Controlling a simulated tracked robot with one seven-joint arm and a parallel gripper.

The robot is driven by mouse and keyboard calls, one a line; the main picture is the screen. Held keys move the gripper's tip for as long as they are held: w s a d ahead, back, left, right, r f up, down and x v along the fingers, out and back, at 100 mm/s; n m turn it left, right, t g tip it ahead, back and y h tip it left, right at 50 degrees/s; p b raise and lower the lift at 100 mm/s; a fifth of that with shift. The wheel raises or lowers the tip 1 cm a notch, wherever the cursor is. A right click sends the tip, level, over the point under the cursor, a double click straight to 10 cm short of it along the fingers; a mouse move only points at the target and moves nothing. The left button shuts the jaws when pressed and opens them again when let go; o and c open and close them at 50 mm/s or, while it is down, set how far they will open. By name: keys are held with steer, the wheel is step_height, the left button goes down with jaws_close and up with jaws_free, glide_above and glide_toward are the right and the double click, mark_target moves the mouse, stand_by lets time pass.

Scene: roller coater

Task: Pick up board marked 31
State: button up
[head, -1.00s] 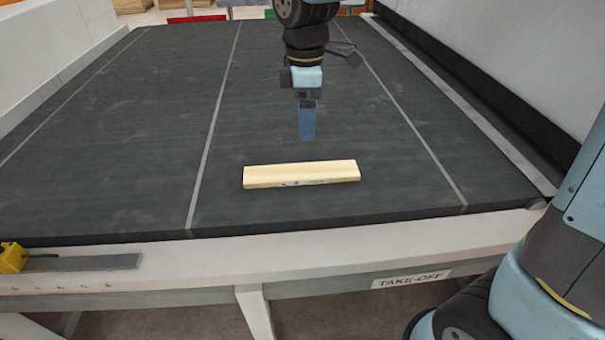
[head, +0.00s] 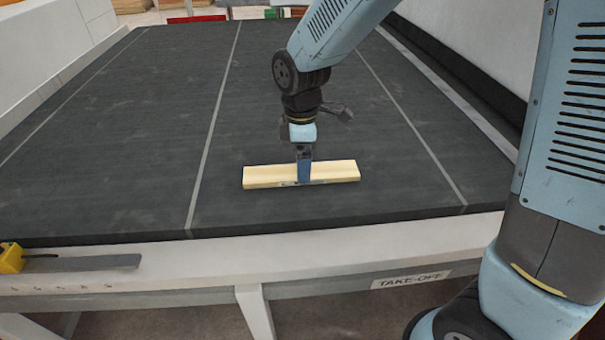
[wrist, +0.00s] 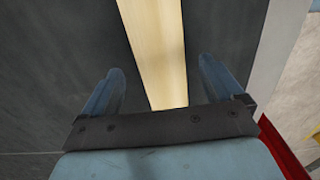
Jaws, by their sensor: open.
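A pale wooden board (head: 335,171) lies flat on the dark belt near its front edge, running left to right in the head view. Small dark marks show on its front edge, too small to read. My gripper (head: 304,182) is down at the middle of the board, one finger showing in front of it. In the wrist view the board (wrist: 158,45) runs between the two blue fingers of my open gripper (wrist: 158,85), with a gap on both sides. The finger behind the board is hidden in the head view.
The dark belt (head: 120,130) is otherwise clear around the board. A white front rail (head: 200,262) carries a TAKE-OFF label (head: 411,279). A yellow tape measure (head: 11,258) sits at the left of the rail. Red and green items (head: 197,18) are beyond the far edge.

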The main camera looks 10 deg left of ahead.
steer(key=shift+f, duration=1.35)
steer(key=c, duration=1.2)
